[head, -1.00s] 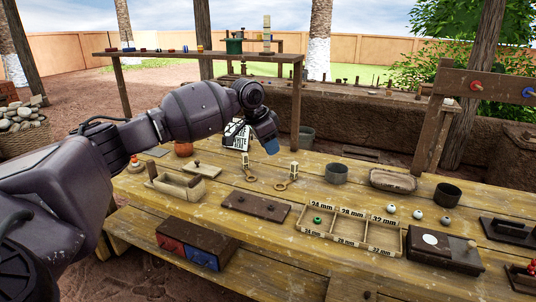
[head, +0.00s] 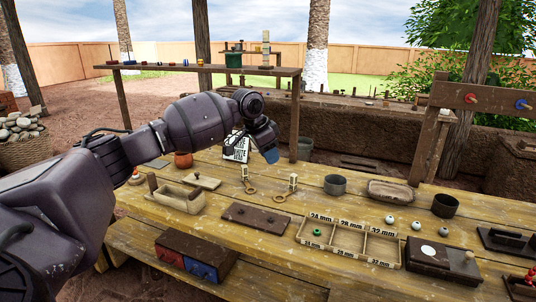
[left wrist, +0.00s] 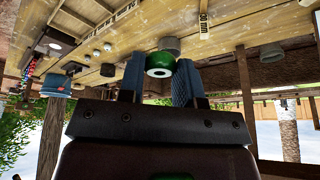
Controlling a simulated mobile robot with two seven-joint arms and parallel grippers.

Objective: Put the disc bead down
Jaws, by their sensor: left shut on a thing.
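My left gripper (head: 271,156) hangs above the workbench, near the middle of the head view. In the left wrist view its two blue fingers (left wrist: 158,88) are shut on a green disc bead (left wrist: 159,64) with a pale centre. The bead sits at the fingertips; in the head view I cannot make it out. A sorting tray (head: 364,230) with 24, 28 and 32 mm labels lies on the bench, to the right of and nearer than the gripper. A small green bead (head: 317,232) lies in its left part. My right gripper is not in view.
On the bench (head: 280,248) stand a grey cup (head: 335,184), a dark cup (head: 445,205) and a shallow tray (head: 390,191). Several white balls (head: 416,225) lie behind a dark box (head: 428,256). A brown slab (head: 255,216) and a wooden box (head: 178,196) lie left of the tray.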

